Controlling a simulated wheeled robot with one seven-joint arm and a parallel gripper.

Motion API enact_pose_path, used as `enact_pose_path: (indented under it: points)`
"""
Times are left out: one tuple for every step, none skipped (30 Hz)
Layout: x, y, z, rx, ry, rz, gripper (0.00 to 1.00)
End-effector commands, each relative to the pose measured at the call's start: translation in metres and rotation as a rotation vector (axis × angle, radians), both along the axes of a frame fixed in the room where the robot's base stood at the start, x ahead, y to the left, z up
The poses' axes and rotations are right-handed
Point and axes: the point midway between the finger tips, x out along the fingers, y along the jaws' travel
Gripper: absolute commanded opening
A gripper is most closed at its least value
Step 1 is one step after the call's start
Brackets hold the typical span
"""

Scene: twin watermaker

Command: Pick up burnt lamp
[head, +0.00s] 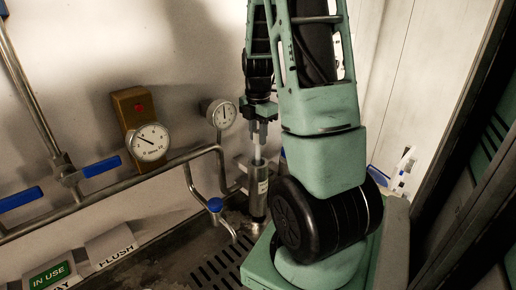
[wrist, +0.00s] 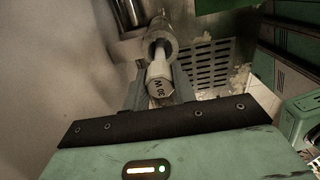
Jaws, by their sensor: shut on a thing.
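The lamp (head: 258,152) is a pale, slim tube standing roughly upright between my gripper and a metal cylinder (head: 258,190). Its lower part is hidden, apparently inside the cylinder's open top. In the wrist view the lamp (wrist: 160,85) shows a whitish six-sided end cap marked "30 W", with the cylinder (wrist: 158,38) beyond it. My gripper (head: 260,132) is above the cylinder, shut on the lamp's upper end. In the wrist view its fingers (wrist: 160,92) lie on both sides of the cap. I cannot tell from its look whether the lamp is burnt.
Pipes with blue-handled valves (head: 102,167) and two gauges (head: 150,142) line the wall at left. A blue-capped tap (head: 215,204) stands close left of the cylinder. A slotted drain grate (head: 215,270) lies below. "IN USE" (head: 50,276) and "FLUSH" (head: 111,246) signs are at lower left.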

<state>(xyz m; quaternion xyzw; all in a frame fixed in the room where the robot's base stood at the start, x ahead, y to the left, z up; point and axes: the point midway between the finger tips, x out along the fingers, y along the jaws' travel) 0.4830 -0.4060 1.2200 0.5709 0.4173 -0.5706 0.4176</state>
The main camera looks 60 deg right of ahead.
Motion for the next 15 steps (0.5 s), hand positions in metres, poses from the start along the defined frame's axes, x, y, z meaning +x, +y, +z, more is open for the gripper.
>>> enact_pose_path:
  points:
    - [0.001,-0.001,0.009,-0.005,-0.005,0.001,0.07]
    - [0.001,-0.001,0.014,-0.005,-0.005,0.002,0.07]
    - [0.001,-0.001,0.022,-0.005,-0.006,0.002,0.07]
    - [0.001,-0.001,0.028,-0.005,-0.006,0.001,0.07]
    - [0.0,0.0,0.034,-0.004,-0.004,0.001,0.07]
    - [0.001,-0.001,0.042,-0.005,-0.005,0.002,0.07]
    - [0.001,-0.001,0.048,-0.005,-0.005,0.002,0.07]
    - [0.001,-0.001,0.053,-0.003,-0.004,0.002,0.07]
    - [0.001,0.0,0.061,-0.005,-0.005,0.001,0.07]
    - [0.001,-0.001,0.066,-0.005,-0.005,0.001,0.07]
    - [0.001,-0.001,0.072,-0.003,-0.004,0.001,0.07]
    - [0.001,-0.001,0.079,-0.004,-0.004,0.001,0.07]
    - [0.001,-0.001,0.084,-0.004,-0.003,0.001,0.07]
    - [0.0,-0.001,0.089,-0.004,-0.003,0.001,0.07]
    - [0.0,0.0,0.095,-0.004,-0.002,0.001,0.07]
